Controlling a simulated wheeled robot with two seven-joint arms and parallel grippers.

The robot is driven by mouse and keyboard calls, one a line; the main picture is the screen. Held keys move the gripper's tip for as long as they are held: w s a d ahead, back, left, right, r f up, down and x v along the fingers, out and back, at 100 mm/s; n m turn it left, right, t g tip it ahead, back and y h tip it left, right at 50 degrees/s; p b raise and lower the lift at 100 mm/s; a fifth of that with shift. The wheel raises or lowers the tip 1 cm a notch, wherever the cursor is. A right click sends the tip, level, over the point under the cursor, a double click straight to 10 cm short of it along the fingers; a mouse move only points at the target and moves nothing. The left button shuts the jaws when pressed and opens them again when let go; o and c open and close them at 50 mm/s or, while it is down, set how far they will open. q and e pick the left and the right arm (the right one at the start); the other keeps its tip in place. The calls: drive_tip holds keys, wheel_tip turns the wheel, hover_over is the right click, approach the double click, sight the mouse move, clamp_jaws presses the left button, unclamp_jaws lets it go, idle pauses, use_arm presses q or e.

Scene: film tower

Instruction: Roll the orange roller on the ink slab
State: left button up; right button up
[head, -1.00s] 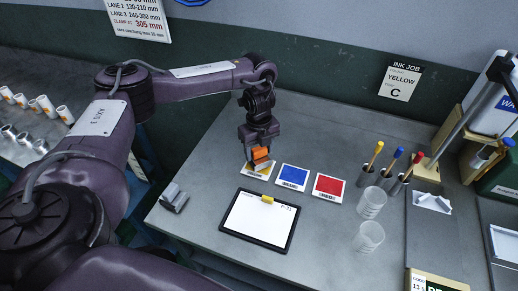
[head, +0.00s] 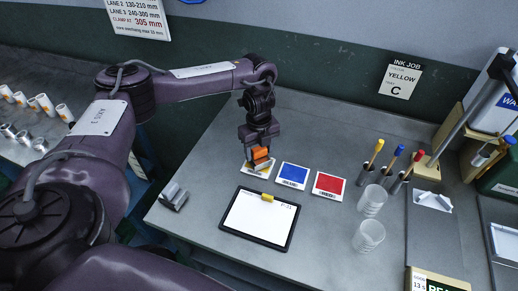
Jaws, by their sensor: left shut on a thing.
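My left gripper (head: 259,147) points down at the back of the grey table and is shut on the orange roller (head: 260,154). The roller is at a small pale card-like slab (head: 263,174), largely hidden behind the gripper and roller; I take this to be the ink slab, and its yellow patch hardly shows. I cannot tell whether the roller touches it. A blue slab (head: 292,175) and a red slab (head: 328,184) lie to its right. My right gripper is not in view.
A clipboard (head: 240,233) with white paper lies in front of the slabs. A grey holder (head: 173,197) stands left. Clear cups (head: 369,237) and tools with yellow, blue and red tops stand right. The wall sign (head: 400,80) reads INK JOB, YELLOW, C.

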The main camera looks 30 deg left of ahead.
sight(263, 149)
use_arm(q)
drive_tip(key=shift+s+f+p, duration=0.1)
drive_tip(key=shift+p, duration=0.25)
drive_tip(key=shift+c, duration=0.4)
idle(1.2)
drive_tip(key=shift+r+p, duration=0.8)
wheel_tip(263, 149, up, 6)
drive_tip(key=p, duration=0.5)
drive_tip(key=shift+f, duration=0.2)
drive_tip(key=shift+f, duration=0.1)
drive_tip(key=shift+w+d+r+n+b, duration=0.25)
drive_tip(key=shift+d+n+b, duration=0.15)
drive_tip(key=shift+d, duration=0.1)
drive_tip(key=s+d+r+n+b, duration=0.3)
drive_tip(key=d+n, duration=0.3)
drive_tip(key=n, duration=0.5)
drive_tip(key=s+d+r+n+b, duration=0.3)
drive_tip(key=d+n, duration=0.4)
drive_tip(key=n, duration=0.4)
drive_tip(key=shift+s+r+n, duration=0.4)
drive_tip(key=shift+r, duration=0.35)
